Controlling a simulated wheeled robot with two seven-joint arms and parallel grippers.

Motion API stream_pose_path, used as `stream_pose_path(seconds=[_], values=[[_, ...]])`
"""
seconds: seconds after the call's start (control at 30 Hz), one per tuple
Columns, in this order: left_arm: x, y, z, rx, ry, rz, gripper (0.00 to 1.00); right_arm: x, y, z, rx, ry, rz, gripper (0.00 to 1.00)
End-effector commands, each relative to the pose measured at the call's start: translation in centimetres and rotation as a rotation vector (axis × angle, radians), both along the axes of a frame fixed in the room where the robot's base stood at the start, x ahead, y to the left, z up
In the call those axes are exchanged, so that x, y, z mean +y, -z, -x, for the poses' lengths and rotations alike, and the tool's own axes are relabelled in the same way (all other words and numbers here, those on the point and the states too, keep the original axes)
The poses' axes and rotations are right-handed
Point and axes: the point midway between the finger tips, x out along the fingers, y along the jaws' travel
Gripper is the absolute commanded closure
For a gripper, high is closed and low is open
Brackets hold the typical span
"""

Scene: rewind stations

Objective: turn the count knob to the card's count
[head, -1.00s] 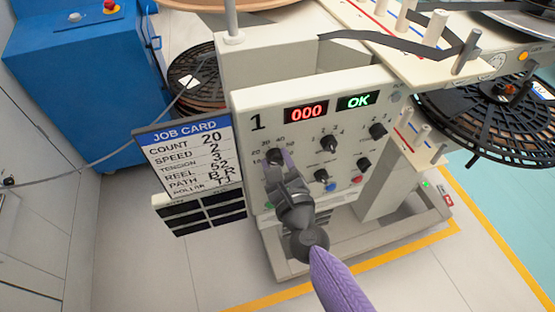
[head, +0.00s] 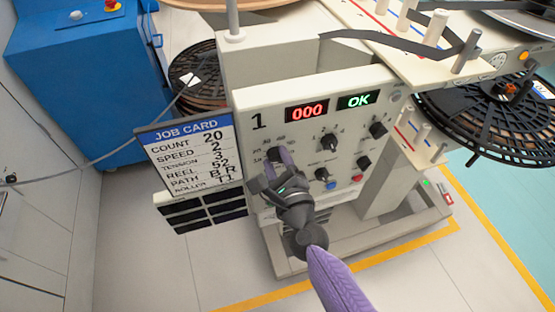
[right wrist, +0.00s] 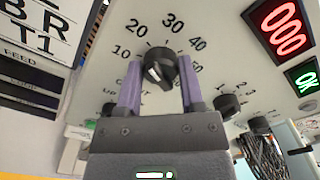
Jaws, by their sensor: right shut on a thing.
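The job card (head: 190,155) stands left of the panel and reads COUNT 20. The count knob (right wrist: 159,66) is black and sits in a dial marked 10, 20, 30, 40 and 50 in the right wrist view. My right gripper (right wrist: 160,85) has its purple fingers on either side of this knob and is shut on it. A pale mark shows on the knob's face, but I cannot tell surely which number it points to. In the head view the right gripper (head: 280,158) mostly hides the count knob at the panel's left. My left gripper is not in view.
The panel's red display (head: 307,111) reads 000 and the green one (head: 356,101) reads OK. Other black knobs (head: 329,143), a blue button (head: 330,185) and a red button (head: 357,179) lie right of the gripper. Black reels stand on both sides.

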Motion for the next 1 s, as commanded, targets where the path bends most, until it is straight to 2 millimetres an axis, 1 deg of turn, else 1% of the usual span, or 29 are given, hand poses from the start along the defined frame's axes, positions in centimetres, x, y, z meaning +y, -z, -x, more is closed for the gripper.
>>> stream_pose_path(seconds=[0.1, 0.13, 0.17, 0.2, 0.3, 0.57, 0.67, 0.77, 0.9, 1.0], values=[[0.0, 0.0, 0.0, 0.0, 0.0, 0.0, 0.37, 0.0, 0.1, 0.0, 0.002, -0.001, 0.0, 1.0], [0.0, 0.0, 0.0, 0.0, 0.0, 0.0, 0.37, 0.0, 0.1, 0.0, 0.002, -0.001, 0.0, 0.49], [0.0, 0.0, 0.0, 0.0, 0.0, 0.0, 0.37, 0.0, 0.1, 0.0, 0.002, -0.001, 0.0, 0.43], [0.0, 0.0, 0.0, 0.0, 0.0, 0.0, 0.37, 0.0, 0.1, 0.0, 0.002, -0.001, 0.0, 0.34], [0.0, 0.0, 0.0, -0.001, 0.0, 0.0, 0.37, 0.0, 0.1, 0.0, 0.002, -0.001, 0.0, 0.16], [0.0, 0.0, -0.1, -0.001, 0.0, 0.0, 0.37, 0.0, 0.0, 0.1, 0.001, -0.001, -0.001, 0.16], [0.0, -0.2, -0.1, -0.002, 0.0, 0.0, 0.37, -0.3, 0.0, 0.9, 0.001, 0.0, 0.0, 0.16], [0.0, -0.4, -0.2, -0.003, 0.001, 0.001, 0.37, -0.9, 0.0, 2.8, 0.004, -0.001, 0.0, 0.16], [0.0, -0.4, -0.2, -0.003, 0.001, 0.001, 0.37, -2.0, 0.1, 6.1, 0.004, -0.002, 0.0, 0.16], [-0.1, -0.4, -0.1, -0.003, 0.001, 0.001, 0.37, -2.6, 0.2, 7.9, 0.003, -0.001, 0.001, 0.16]])
